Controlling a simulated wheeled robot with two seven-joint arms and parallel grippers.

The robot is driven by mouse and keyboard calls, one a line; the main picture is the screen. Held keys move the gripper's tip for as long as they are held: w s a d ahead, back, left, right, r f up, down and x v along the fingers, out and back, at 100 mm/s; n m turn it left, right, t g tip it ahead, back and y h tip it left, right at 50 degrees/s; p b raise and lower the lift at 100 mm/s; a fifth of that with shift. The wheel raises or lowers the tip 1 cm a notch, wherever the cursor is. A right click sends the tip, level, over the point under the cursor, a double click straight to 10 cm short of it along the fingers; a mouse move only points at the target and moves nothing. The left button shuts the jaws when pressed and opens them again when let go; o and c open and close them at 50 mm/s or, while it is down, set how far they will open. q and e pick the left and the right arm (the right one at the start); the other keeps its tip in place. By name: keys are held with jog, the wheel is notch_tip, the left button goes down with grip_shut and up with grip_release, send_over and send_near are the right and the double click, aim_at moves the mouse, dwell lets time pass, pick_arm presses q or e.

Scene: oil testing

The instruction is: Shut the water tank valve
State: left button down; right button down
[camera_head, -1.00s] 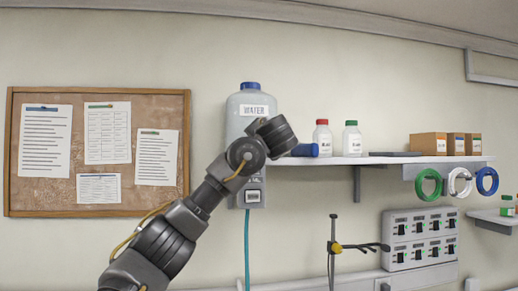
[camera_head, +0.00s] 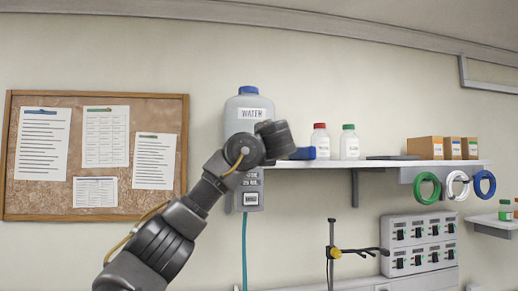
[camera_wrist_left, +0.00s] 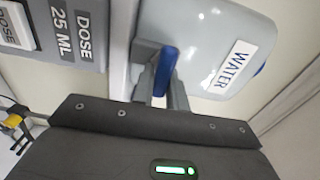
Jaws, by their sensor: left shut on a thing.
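The water tank (camera_head: 248,112) is a pale grey container with a blue cap and a WATER label, against the wall at the shelf's left end. In the left wrist view, the tank (camera_wrist_left: 205,65) lies on its side in the picture. A blue valve handle (camera_wrist_left: 165,72) shows at the tank's outlet end. My left gripper (camera_wrist_left: 163,62) is shut on this handle, with grey fingers on both sides of it. In the head view, my left wrist covers the valve and fingers. My right gripper is in neither current view.
A grey dosing panel (camera_wrist_left: 62,30) marked DOSE 25 ML is beside the valve, with a teal hose (camera_head: 244,240) below. The wall shelf (camera_head: 390,164) holds a blue object (camera_head: 303,153), red-capped and green-capped bottles and boxes. A stand (camera_head: 331,250) with a yellow clamp is lower right.

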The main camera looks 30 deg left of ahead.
pick_arm(q)
jog(key=shift+m, duration=0.3)
jog(key=c, duration=1.4)
grip_release()
jog(key=shift+d, duration=0.1)
jog(key=shift+s+d+f+b, duration=0.15)
jog(key=shift+s+b, duration=0.05)
jog(key=shift+b, duration=0.1)
jog(key=b+v, duration=0.5)
jog(key=v, duration=0.5)
jog(key=shift+b, duration=0.35)
jog(key=shift+d, duration=0.15)
